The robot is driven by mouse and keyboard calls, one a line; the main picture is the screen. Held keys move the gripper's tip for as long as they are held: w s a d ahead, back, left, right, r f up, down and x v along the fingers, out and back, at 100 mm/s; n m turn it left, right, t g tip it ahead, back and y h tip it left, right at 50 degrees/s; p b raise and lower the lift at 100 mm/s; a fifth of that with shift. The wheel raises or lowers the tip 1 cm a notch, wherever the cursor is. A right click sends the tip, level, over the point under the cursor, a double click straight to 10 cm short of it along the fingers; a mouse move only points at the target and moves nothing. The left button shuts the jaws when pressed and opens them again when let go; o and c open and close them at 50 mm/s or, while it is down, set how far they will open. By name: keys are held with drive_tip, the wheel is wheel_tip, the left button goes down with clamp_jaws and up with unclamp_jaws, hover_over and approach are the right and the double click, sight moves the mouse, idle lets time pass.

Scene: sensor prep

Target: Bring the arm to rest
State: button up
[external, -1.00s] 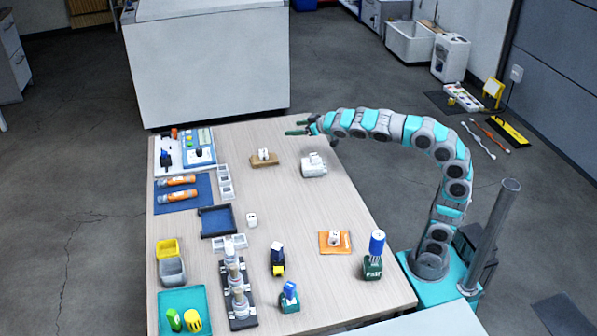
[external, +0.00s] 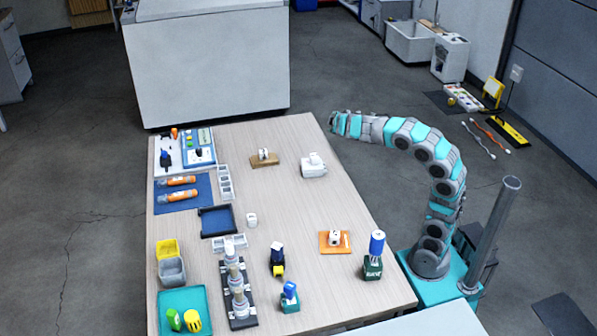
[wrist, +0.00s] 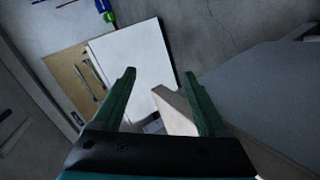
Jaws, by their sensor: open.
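My arm (external: 405,133) arches up from its teal base at the right of the table and bends over to the left. My gripper (wrist: 160,85) shows in the wrist view with its two green fingers apart and nothing between them. In the external view the wrist end is just past the table's far right corner, above the floor; the fingers are hard to make out there. The table (external: 300,215) has a pale wooden top.
A white block (external: 314,166) and a small white piece on a wooden pad (external: 264,159) are nearest the wrist. A blue-topped bottle (external: 374,255) stands near my base. A large white cabinet (external: 210,65) is behind the table.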

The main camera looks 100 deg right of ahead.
drive_tip(key=s+a+f+m+g+y, duration=0.2)
drive_tip(key=s+a+f+y, duration=0.1)
drive_tip(key=s+a+f, duration=0.4)
drive_tip(key=s+a+f+m+g+y, duration=0.1)
drive_tip(key=s+a+f+y, duration=0.1)
drive_tip(key=a+f, duration=0.55)
drive_tip(key=a+f+n+t+y+b, duration=0.1)
drive_tip(key=a+f+n+y, duration=0.2)
drive_tip(key=a, duration=1.1)
drive_tip(key=a+f+n+t+y, duration=0.1)
drive_tip(key=a+f+y, duration=0.25)
drive_tip(key=a, duration=1.05)
drive_tip(key=s+a+f+n+g+y, duration=0.1)
drive_tip(key=s+a+n+y, duration=0.25)
drive_tip(key=a, duration=0.85)
drive_tip(key=r+p, duration=0.1)
drive_tip(key=w+d+r+h+p, duration=0.1)
drive_tip(key=r+p, duration=0.1)
drive_tip(key=w+r+t+h+p, duration=0.1)
drive_tip(key=r+p, duration=0.1)
drive_tip(key=shift+d+n, duration=0.2)
drive_tip(key=shift+n, duration=0.05)
